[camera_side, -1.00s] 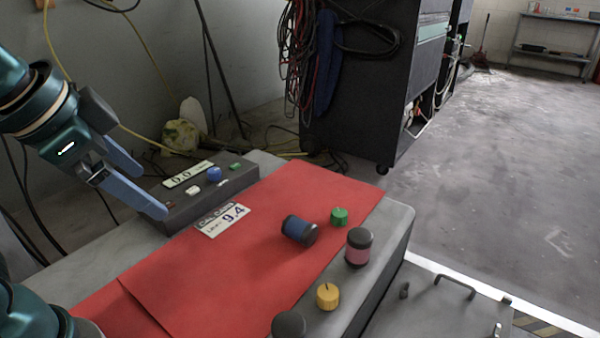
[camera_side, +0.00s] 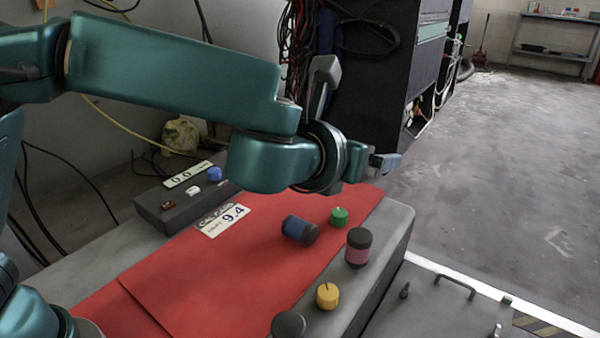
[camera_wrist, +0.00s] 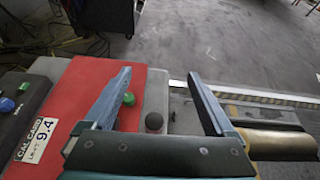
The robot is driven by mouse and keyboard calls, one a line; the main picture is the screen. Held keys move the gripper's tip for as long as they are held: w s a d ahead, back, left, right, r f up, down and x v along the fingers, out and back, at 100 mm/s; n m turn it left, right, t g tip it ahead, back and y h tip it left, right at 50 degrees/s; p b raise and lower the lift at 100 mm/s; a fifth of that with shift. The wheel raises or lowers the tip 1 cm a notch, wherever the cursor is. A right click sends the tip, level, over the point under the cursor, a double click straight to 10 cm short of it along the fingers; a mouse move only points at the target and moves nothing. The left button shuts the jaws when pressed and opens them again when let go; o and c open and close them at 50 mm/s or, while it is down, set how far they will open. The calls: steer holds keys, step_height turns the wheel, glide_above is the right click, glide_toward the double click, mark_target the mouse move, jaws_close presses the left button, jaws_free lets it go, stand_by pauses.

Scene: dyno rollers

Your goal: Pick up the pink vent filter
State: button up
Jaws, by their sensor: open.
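The pink vent filter (camera_side: 357,256) stands upright near the right edge of the red-covered bench in the side view. It has a dark cap, a dark base and a pink band. In the wrist view a round dark top (camera_wrist: 154,122), probably its cap, shows between and below my open fingers, nearer the palm; its pink band is not visible there. My gripper (camera_side: 386,163) is up above the bench's far right end, apart from the filter and empty. In the wrist view its two fingers (camera_wrist: 160,76) are spread wide.
A blue-banded filter (camera_side: 298,230) lies tilted left of the pink one. A green knob (camera_side: 339,216), a yellow knob (camera_side: 327,296) and a dark round object (camera_side: 289,325) are nearby. A control box (camera_side: 180,206) and label card (camera_side: 222,219) sit to the left.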

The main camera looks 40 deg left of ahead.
mark_target(353, 250)
steer(key=shift+m, duration=0.3)
steer(key=f, duration=1.8)
steer(key=shift+d+f, duration=0.2)
steer(key=shift+d, duration=0.1)
steer(key=shift+x, duration=2.6)
steer(key=c, duration=1.3)
jaws_close()
steer(key=shift+r, duration=0.1)
